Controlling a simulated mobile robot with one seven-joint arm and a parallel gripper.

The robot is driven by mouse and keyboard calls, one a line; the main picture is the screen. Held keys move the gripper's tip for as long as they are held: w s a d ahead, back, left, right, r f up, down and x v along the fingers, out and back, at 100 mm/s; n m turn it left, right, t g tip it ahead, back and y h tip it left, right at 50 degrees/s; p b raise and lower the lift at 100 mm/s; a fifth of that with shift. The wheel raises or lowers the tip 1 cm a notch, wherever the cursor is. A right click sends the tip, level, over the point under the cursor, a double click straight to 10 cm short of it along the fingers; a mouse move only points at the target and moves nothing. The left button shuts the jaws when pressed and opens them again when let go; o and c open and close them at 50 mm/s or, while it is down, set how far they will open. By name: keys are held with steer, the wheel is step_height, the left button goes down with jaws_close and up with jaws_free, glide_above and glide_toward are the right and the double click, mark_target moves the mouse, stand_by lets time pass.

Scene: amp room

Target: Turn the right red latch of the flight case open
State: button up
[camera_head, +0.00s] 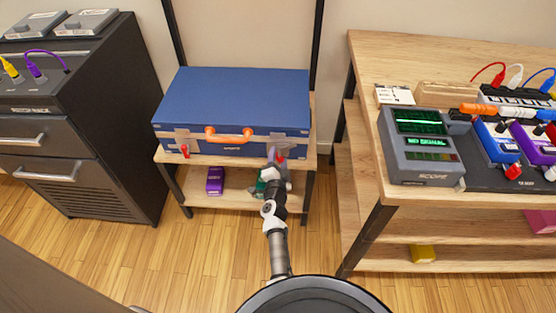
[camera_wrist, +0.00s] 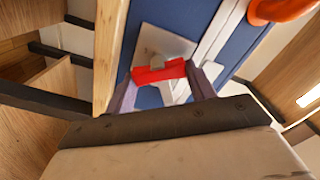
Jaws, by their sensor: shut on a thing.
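The blue flight case (camera_head: 240,97) lies closed on the upper shelf of a small wooden stand. Its orange handle (camera_head: 229,136) is on the front. The left red latch (camera_head: 184,150) hangs down at the front left. The right red latch (camera_head: 281,155) is at the front right, partly hidden by my gripper (camera_head: 277,160). In the wrist view the red latch (camera_wrist: 158,73) lies crosswise between the two fingers of my gripper (camera_wrist: 160,85), in front of a metal plate on the blue case (camera_wrist: 180,20). The fingers are shut on it.
The stand's wooden top edge (camera_head: 165,157) runs just below the latches. A purple box (camera_head: 215,181) sits on the lower shelf. A dark drawer cabinet (camera_head: 70,125) is at left, and a wooden bench (camera_head: 375,215) with a scope (camera_head: 418,150) at right.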

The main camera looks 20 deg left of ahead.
steer(key=m+b, duration=0.1)
steer(key=m, duration=0.5)
steer(key=shift+m, duration=0.3)
stand_by(0.4)
steer(key=o, duration=1)
steer(key=shift+f, duration=0.1)
